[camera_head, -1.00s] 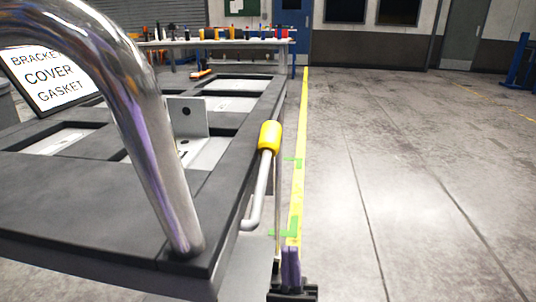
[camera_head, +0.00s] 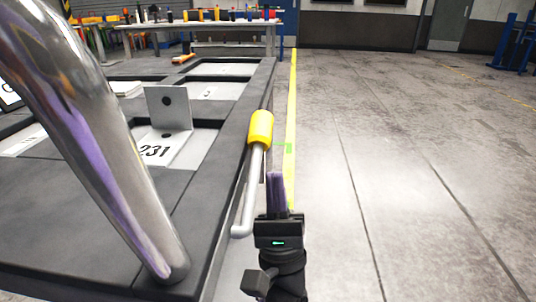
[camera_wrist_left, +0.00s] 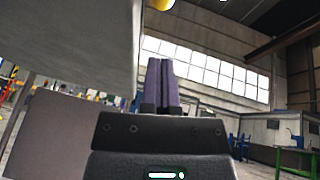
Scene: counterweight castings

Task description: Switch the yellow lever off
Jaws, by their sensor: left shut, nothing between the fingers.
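The yellow lever grip (camera_head: 261,127) sits on a bent silver rod at the right side of the dark cart top. The grip points up and slightly away from me. My left gripper (camera_head: 277,184), with purple fingers, is shut and empty, pointing up. In the picture it is just right of the rod and below the grip; whether it touches the rod I cannot tell. In the left wrist view the shut fingers (camera_wrist_left: 161,82) point up, and the lower end of the yellow grip shows at the top edge. My right gripper is not in view.
A thick chrome handle (camera_head: 100,150) rises from the cart top (camera_head: 110,210) at left. A bracket (camera_head: 168,110) marked 231 stands in a cart recess. A bench (camera_head: 200,27) with tools is behind. The floor right of the yellow line is clear.

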